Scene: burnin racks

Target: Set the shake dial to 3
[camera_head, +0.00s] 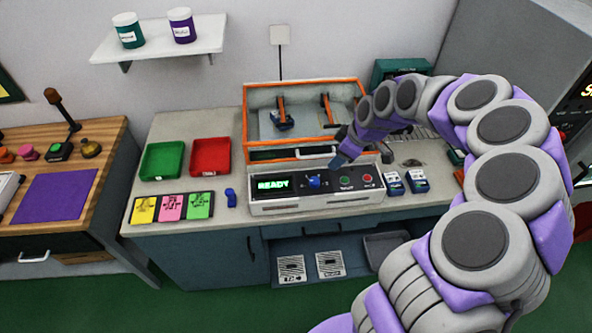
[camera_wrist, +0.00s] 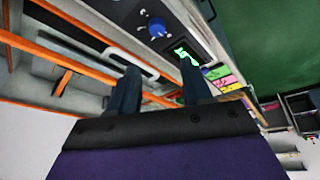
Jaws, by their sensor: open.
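The shake dial is a blue knob (camera_head: 314,182) on the front panel of the white machine (camera_head: 290,207), between the green READY display (camera_head: 272,185) and two buttons. In the wrist view the blue dial (camera_wrist: 157,27) is beyond the fingertips, with small marks around it that I cannot read. My gripper (camera_head: 341,160) is above and right of the dial in the head view, close to the machine's upper front edge. In the wrist view its two dark fingers (camera_wrist: 160,80) are apart, with nothing held between them. The gripper appears clear of the dial.
A green button (camera_head: 345,182) and a red button (camera_head: 367,179) are right of the dial. An orange-framed chamber (camera_head: 303,87) with a handle rises behind the panel. Blue-and-white boxes (camera_head: 416,181) stand right of the machine. A small blue piece (camera_head: 230,197) lies left of it.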

